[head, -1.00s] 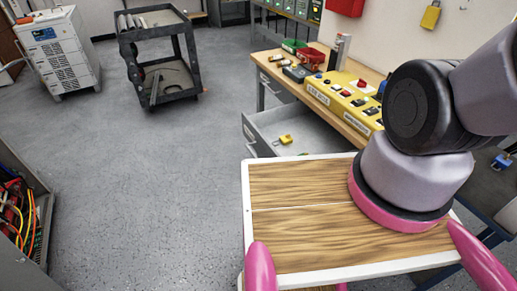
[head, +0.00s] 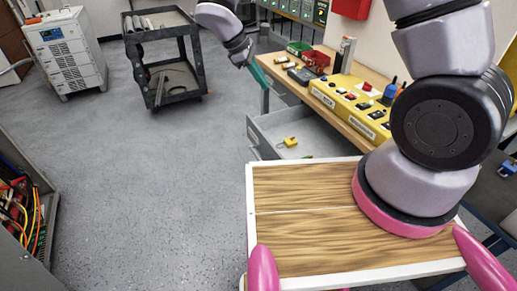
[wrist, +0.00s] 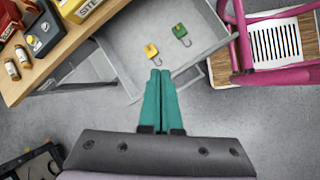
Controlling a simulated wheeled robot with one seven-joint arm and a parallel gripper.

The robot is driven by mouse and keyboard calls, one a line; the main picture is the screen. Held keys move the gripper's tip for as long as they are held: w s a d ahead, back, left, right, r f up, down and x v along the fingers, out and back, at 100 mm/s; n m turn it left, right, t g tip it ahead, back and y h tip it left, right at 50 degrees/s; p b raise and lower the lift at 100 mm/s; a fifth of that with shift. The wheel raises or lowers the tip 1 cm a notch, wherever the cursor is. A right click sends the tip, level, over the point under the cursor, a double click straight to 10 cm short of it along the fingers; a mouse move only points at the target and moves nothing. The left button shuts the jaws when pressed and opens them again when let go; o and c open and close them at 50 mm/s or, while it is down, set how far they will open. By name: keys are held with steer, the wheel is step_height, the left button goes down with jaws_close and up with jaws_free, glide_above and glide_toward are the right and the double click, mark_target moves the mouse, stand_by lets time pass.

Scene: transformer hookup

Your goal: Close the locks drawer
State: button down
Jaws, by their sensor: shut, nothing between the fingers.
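The locks drawer (head: 315,143) is a grey drawer pulled out from under the wooden workbench in the head view. In the wrist view its grey tray (wrist: 140,22) holds a yellow padlock (wrist: 151,50) and a green padlock (wrist: 180,30). My gripper (head: 264,84) has teal fingers, which are together and empty. In the head view it is at the left of the bench, above the drawer's outer end. In the wrist view the fingertips (wrist: 160,72) overlap the drawer's outer edge; I cannot tell whether they touch it.
The workbench (head: 362,128) carries a yellow control box (head: 345,98), red and green bins and small parts. A dark cart (head: 165,60) and a white cabinet (head: 66,50) stand at the back left. The floor left of the drawer is clear. My wood-topped base is close to the drawer.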

steer(key=s+a+f+n+t+h, duration=0.15)
steer(key=a+f+n, duration=0.25)
steer(key=f, duration=0.5)
steer(key=s+a+f+n+t+h, duration=0.1)
steer(key=s+a+f+n, duration=0.25)
steer(key=f, duration=0.55)
glide_toward(266, 153)
steer(key=shift+n, duration=0.35)
steer(key=x, duration=0.5)
steer(key=shift+w+d+f, duration=0.1)
steer(key=shift+f, duration=0.15)
steer(key=shift+d+f, duration=0.1)
steer(key=shift+d, duration=0.05)
steer(key=shift+w, duration=0.1)
steer(key=w+d, duration=0.3)
steer(key=d, duration=0.5)
steer(key=w+d, duration=0.4)
steer(key=d, duration=0.5)
steer(key=w+d, duration=0.3)
steer(key=d, duration=0.6)
steer(key=shift+w, duration=0.3)
steer(key=shift+w+d, duration=0.15)
steer(key=shift+d, duration=0.2)
